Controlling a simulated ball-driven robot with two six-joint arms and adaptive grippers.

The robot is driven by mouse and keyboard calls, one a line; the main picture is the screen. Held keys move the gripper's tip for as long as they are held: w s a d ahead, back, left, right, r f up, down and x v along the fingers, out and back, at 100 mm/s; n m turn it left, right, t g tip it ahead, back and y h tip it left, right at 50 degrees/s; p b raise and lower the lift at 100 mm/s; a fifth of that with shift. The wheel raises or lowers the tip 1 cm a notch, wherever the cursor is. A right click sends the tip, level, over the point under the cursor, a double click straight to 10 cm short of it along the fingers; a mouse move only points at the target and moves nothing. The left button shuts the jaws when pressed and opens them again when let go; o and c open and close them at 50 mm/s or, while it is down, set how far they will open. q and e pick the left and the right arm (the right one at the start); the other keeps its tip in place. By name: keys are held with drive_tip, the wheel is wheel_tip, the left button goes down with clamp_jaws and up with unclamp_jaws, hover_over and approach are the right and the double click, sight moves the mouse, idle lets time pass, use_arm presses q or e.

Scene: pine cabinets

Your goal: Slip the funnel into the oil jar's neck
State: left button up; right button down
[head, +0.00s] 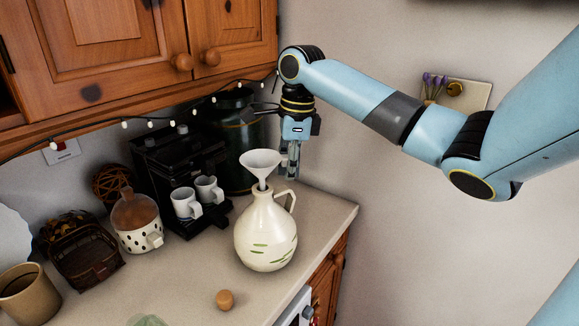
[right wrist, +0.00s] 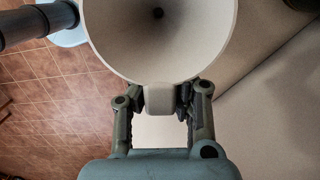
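The white funnel (head: 261,160) is upright above the round cream oil jar (head: 265,238), which stands on the counter with its handle to the right. The funnel's spout points down at the jar's neck, and its lower end appears to be at or just inside the opening. My right gripper (head: 290,172) is behind and right of the funnel. In the right wrist view, the gripper's fingers (right wrist: 162,103) are on both sides of the tab on the funnel's rim (right wrist: 160,70), shut on it. The bowl hides the jar's neck there. My left gripper is not in view.
A black coffee machine (head: 165,165) with two white cups stands left of the jar, with a dark canister (head: 235,140) behind. A round wooden stopper (head: 225,299) lies in front. A spotted pot (head: 137,222) and basket (head: 85,258) stand further left. The counter's right edge is close to the jar.

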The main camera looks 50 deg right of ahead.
drive_tip(key=shift+f, duration=0.1)
idle(0.3)
drive_tip(key=shift+f, duration=0.75)
drive_tip(key=c, duration=1.3)
unclamp_jaws()
